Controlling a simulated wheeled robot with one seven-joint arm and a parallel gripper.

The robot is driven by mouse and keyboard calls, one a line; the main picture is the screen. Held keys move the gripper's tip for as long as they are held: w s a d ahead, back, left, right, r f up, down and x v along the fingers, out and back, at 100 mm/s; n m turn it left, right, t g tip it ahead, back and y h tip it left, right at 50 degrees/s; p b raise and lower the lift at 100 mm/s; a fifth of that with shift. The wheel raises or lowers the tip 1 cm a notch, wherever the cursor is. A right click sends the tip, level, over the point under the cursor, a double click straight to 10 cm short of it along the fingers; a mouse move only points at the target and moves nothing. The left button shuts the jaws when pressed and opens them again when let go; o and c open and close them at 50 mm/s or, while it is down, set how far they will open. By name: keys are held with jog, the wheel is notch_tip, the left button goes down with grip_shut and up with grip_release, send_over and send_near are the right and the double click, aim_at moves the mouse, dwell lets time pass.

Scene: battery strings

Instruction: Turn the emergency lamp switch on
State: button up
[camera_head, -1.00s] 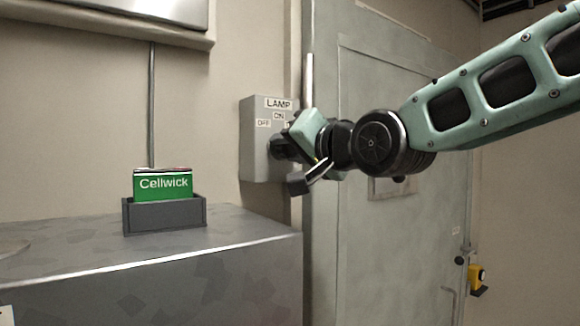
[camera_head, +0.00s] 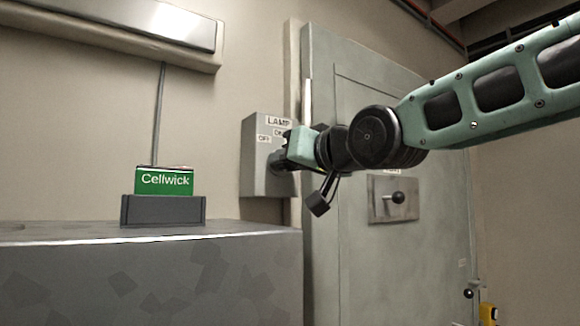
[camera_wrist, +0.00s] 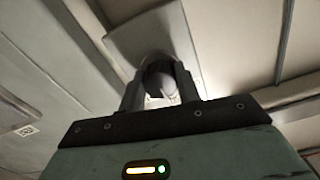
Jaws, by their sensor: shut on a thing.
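The lamp switch box (camera_head: 257,180) is a grey box on the wall beside the door, with LAMP, ON and OFF labels. My gripper (camera_head: 276,161) is at the front of the box, its fingers around the switch. In the wrist view my gripper (camera_wrist: 160,95) is shut on a rounded dark switch knob (camera_wrist: 158,80) between its two fingers. The switch is mostly hidden behind my gripper in the head view, and I cannot tell its setting from it.
A green Cellwick battery (camera_head: 164,181) sits in a dark holder (camera_head: 163,211) on a grey cabinet (camera_head: 150,275) at left. A pale lamp fixture (camera_head: 150,22) hangs on the wall above. A grey door (camera_head: 400,260) with a handle plate (camera_head: 380,206) stands right of the box.

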jog(key=o, duration=1)
jog(key=shift+c, duration=0.2)
jog(key=b+v, duration=1.7)
jog(key=b, duration=0.3)
jog(key=shift+d, duration=0.2)
jog(key=shift+s, duration=0.15)
